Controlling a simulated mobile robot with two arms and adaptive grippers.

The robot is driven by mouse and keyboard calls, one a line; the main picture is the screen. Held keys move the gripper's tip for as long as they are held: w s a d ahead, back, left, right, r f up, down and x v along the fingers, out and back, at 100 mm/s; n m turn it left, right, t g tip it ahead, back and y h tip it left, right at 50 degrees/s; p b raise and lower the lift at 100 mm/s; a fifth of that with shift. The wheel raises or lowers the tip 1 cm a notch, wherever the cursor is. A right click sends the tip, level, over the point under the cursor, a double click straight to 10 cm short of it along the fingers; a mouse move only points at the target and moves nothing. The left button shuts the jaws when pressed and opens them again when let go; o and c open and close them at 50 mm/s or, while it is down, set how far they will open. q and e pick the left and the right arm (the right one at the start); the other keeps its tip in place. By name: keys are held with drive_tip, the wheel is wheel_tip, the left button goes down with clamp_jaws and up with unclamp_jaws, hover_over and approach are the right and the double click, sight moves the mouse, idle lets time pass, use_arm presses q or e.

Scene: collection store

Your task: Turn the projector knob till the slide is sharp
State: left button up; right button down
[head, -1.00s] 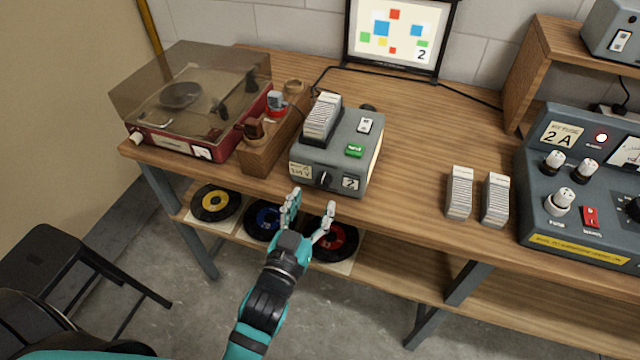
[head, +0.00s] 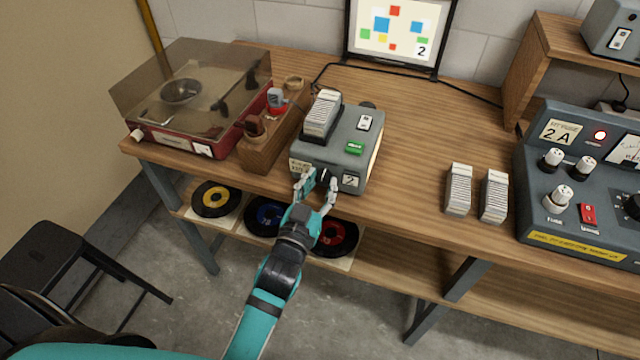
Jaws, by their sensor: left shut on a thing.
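The grey projector (head: 355,135) stands on the wooden bench with a tray of slides (head: 321,117) on top. Its dark knob (head: 324,177) is on the front face, left of a small "2" label, partly hidden by my fingers. My left gripper (head: 318,184) is at the projector's front, its fingers closed on the knob from both sides. The screen (head: 398,27) behind shows coloured squares and a "2"; the squares' edges look fairly clear at this size. My right gripper is not in view.
A record player (head: 180,110) and a wooden holder (head: 262,150) stand left of the projector. Two slide trays (head: 459,190) and a grey control panel (head: 580,190) are to the right. Records lie on the shelf below. A black stool (head: 60,260) stands at lower left.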

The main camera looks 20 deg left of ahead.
use_arm(q)
clamp_jaws()
drive_tip(key=shift+r+m+p, duration=0.2)
drive_tip(key=shift+m+p, duration=0.5)
drive_tip(key=shift+m, duration=0.2)
drive_tip(key=shift+f+m+p, duration=0.15)
drive_tip(key=shift+m+p, duration=0.15)
drive_tip(key=shift+m, duration=0.8)
drive_tip(key=o, duration=0.8)
unclamp_jaws()
drive_tip(key=s, duration=0.7)
drive_tip(key=shift+s+a, duration=0.15)
drive_tip(key=shift+s, duration=0.1)
